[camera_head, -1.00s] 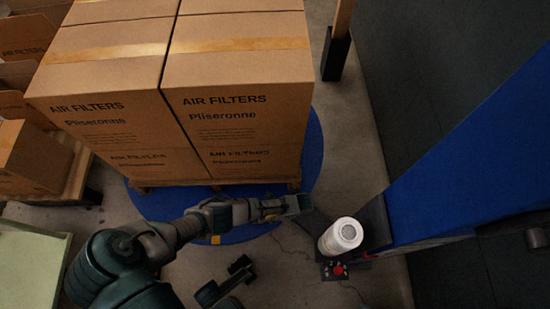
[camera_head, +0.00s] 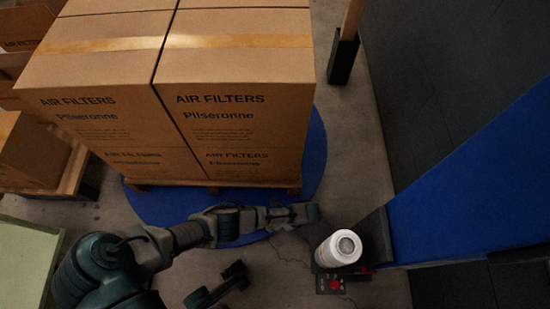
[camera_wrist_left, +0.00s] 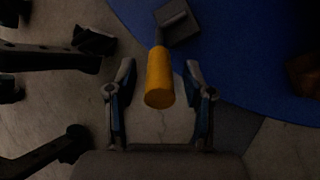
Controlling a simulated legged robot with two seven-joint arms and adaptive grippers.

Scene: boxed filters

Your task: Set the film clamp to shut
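What looks like the film clamp's yellow handle (camera_wrist_left: 160,80) shows in the left wrist view, joined to a dark grey block (camera_wrist_left: 178,22) over the blue turntable. My left gripper (camera_wrist_left: 160,66) is open, with one finger on each side of the handle and visible gaps between. The clamp's own position is not clear. In the head view my left gripper (camera_head: 305,213) is low at the turntable's front edge, below the boxes; the clamp cannot be made out there. My right gripper is not in view.
Stacked air filter boxes (camera_head: 225,110) stand on a pallet on the blue turntable (camera_head: 315,150). A white film roll (camera_head: 339,249) stands right of my left gripper, near a red button (camera_head: 335,285). A blue panel (camera_head: 470,190) and post base (camera_head: 342,58) bound the right.

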